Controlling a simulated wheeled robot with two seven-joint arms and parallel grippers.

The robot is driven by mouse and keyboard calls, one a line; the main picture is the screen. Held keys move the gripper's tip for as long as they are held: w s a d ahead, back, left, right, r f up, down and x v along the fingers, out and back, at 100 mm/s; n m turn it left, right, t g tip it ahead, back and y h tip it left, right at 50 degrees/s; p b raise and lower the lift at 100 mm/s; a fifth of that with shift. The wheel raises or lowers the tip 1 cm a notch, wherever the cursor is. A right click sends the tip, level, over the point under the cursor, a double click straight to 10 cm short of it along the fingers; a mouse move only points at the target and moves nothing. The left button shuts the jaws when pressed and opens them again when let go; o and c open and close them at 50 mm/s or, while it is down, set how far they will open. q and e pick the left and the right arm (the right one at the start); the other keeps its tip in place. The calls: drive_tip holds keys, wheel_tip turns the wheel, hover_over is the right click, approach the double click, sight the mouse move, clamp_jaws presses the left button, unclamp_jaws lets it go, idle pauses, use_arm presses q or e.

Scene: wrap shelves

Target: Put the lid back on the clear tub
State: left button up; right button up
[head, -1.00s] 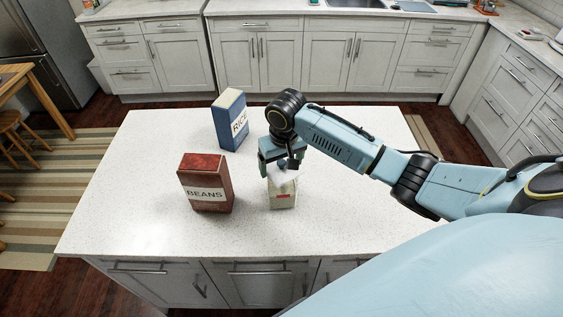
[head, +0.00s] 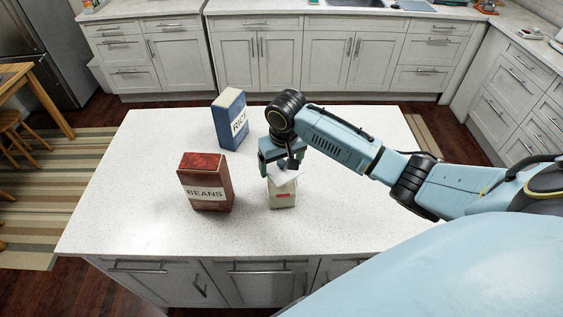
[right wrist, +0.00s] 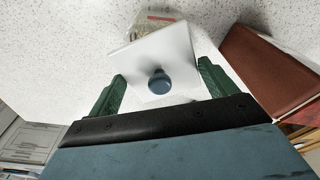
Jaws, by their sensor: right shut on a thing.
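The clear tub (head: 283,198) stands on the white countertop, with a red mark on its front. The white square lid (head: 285,177) is just above the tub's top, and looks slightly tilted. My right gripper (head: 281,165) points down over the tub and is shut on the lid. In the right wrist view the lid (right wrist: 150,50) lies between the green fingers of the gripper (right wrist: 161,70), with its round blue knob (right wrist: 159,82) facing the camera. The tub (right wrist: 157,19) shows past the lid's far edge. Whether the lid touches the rim I cannot tell. My left gripper is out of view.
A dark red BEANS box (head: 206,183) stands close to the left of the tub; it also shows in the right wrist view (right wrist: 265,70). A blue RICE box (head: 230,121) stands farther back. The counter (head: 120,215) is clear at the left and front.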

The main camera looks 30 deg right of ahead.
idle(0.4)
drive_tip(key=o, duration=0.9)
drive_tip(key=shift+r, duration=3.5)
clamp_jaws()
drive_tip(key=shift+f, duration=0.2)
